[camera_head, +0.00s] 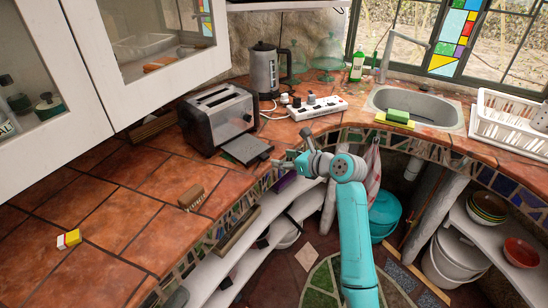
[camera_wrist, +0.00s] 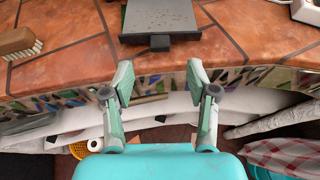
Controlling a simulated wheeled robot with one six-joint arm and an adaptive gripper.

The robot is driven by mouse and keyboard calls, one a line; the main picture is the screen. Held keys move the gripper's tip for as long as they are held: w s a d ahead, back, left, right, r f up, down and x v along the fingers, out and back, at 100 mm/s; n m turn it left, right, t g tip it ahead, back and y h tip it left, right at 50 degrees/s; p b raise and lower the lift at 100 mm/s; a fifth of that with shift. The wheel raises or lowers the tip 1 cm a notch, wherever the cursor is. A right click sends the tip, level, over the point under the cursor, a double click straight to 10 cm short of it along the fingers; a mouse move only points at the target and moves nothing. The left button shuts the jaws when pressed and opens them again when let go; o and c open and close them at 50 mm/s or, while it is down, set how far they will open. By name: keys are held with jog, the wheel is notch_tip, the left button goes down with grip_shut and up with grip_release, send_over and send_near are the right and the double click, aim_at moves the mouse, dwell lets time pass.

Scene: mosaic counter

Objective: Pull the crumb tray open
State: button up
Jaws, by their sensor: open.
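The toaster (camera_head: 219,118) is a dark metal box on the tiled counter at the back. Its crumb tray (camera_head: 246,149) sticks out at the front as a flat dark plate. In the wrist view the crumb tray (camera_wrist: 160,17) shows crumbs on it and a small black handle (camera_wrist: 159,43) at its front edge. My gripper (camera_wrist: 158,75) is open and empty, its two fingertips just in front of the handle, one to each side and apart from it. In the head view my gripper (camera_head: 283,163) is at the counter edge beside the tray.
A brush (camera_head: 191,197) and a yellow-and-white block (camera_head: 69,239) lie on the counter. A power strip (camera_head: 317,107) and a kettle (camera_head: 264,72) stand behind. The sink (camera_head: 419,107) is at the right.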

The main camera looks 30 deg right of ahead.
jog(key=shift+v, duration=2.05)
jog(key=s+a+f+n+h, duration=0.1)
jog(key=s+a+f+n, duration=0.2)
jog(key=s+f, duration=0.3)
jog(key=s+a+f+n+h, duration=0.2)
jog(key=s+a+f, duration=0.15)
jog(key=f, duration=0.45)
jog(key=s+a+f+n+h, duration=0.1)
jog(key=s+a+f+n, duration=0.2)
jog(key=s, duration=0.5)
jog(key=s+a+f+n+h, duration=0.1)
jog(key=s+a+f+n, duration=0.1)
jog(key=s+f+n, duration=0.45)
jog(key=s+a+r+n, duration=0.1)
jog(key=s+r+n, duration=0.3)
jog(key=s, duration=0.5)
jog(key=s+a+r+n+t, duration=0.1)
jog(key=s+r+n, duration=0.4)
jog(key=s, duration=0.5)
jog(key=s+a+r+n+t, duration=0.1)
jog(key=s+r+n, duration=0.3)
jog(key=s+n, duration=0.4)
jog(key=shift+s+a+r, duration=0.25)
jog(key=shift+s+a, duration=0.3)
jog(key=shift+s, duration=0.25)
